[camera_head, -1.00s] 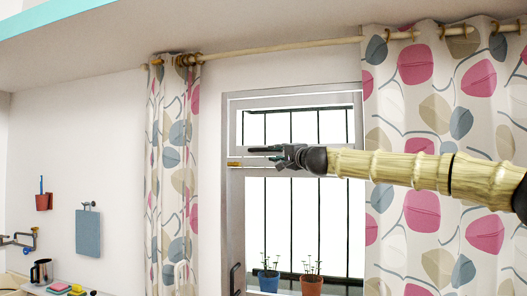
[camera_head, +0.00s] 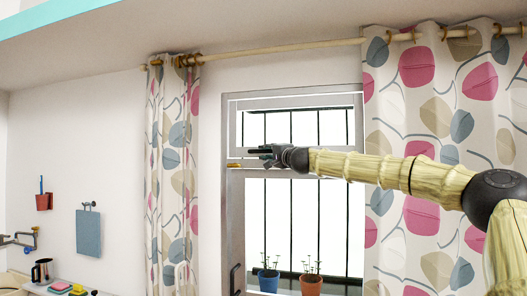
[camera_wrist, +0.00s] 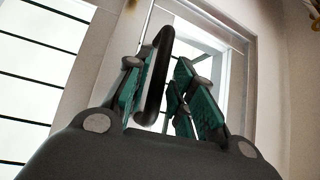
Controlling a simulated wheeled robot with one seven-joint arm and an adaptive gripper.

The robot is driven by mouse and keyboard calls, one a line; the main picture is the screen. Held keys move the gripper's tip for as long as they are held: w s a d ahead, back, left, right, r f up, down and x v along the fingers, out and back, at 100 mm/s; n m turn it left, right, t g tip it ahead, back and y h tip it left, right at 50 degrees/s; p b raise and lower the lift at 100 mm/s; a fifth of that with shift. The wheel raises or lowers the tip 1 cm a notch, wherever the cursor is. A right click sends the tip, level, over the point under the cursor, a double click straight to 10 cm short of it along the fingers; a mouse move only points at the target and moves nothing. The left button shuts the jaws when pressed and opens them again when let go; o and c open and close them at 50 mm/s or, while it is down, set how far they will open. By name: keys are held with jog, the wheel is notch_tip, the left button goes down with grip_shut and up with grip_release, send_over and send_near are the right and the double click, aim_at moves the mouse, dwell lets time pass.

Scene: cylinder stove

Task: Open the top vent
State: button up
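The top vent (camera_head: 243,127) is the small upper pane of the white window, above a crossbar. I cannot tell how far it stands from its frame. My gripper (camera_head: 262,153) is in front of the vent's lower edge, pointing left. In the wrist view my gripper (camera_wrist: 163,105) shows two teal-padded fingers apart. A black loop-shaped handle (camera_wrist: 160,75) rises between them, closer to the left finger. I cannot tell whether it touches that finger. The handle is hidden behind my gripper in the head view.
Patterned curtains hang at the left (camera_head: 172,180) and right (camera_head: 420,90) of the window, the right one behind my arm. Two potted plants, one blue pot (camera_head: 268,281) and one orange pot (camera_head: 311,285), stand low at the window. A dark lower handle (camera_head: 235,280) is on the frame.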

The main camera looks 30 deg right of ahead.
aim_at(265, 152)
jog(key=shift+w+d+r+p, duration=0.15)
jog(key=shift+w+p, duration=0.3)
jog(key=shift+w, duration=1.05)
grip_shut()
